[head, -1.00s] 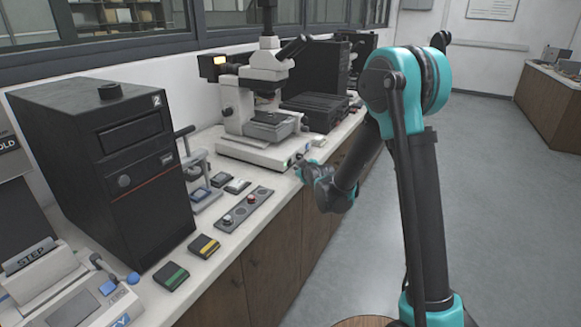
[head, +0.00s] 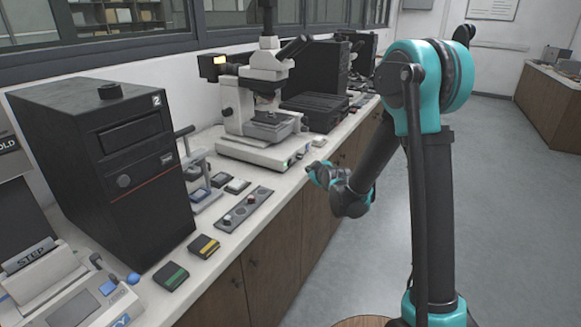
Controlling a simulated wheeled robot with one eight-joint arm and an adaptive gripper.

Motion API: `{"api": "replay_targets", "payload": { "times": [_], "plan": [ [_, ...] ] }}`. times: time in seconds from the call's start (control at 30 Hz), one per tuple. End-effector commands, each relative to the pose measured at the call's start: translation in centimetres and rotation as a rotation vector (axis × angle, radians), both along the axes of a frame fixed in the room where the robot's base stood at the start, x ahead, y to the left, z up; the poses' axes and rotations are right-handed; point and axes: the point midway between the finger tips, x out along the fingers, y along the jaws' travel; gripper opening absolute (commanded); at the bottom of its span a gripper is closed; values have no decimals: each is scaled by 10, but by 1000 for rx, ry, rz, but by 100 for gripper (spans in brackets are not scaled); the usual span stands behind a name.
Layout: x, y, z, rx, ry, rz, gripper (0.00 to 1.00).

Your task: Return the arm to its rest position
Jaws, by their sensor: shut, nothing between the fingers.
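My arm (head: 430,215) is teal and black and stands at the right of the head view, with its elbow raised high. Its forearm slopes down and left toward the bench edge. My gripper (head: 311,168) is at the end of it, small in the picture, beside the front edge of the bench and in front of the microscope. The gripper is shut and holds nothing that I can see. Its fingertips are too small to make out in detail.
The bench (head: 224,258) runs along the left. On it stand a black tower unit (head: 125,170), a microscope (head: 262,100), a small panel with knobs (head: 240,209) and small boxes with green (head: 170,276) and yellow (head: 204,246) labels. The floor (head: 500,200) at right is clear.

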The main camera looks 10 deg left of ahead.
Motion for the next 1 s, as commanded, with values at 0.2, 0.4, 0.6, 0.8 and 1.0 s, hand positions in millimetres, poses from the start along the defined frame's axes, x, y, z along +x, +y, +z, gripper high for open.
{"api": "replay_targets", "payload": {
  "times": [0.2, 0.4, 0.6, 0.8, 1.0],
  "plan": [
    [-6, -12, 2, 4, 28, -17, 0],
    [-47, -70, 4, 35, 180, -117, 0],
    [-113, -137, -2, 79, 371, -264, 0],
    [-191, -195, -16, 130, 553, -434, 0],
    [-277, -241, -37, 182, 721, -620, 0]
  ]
}}
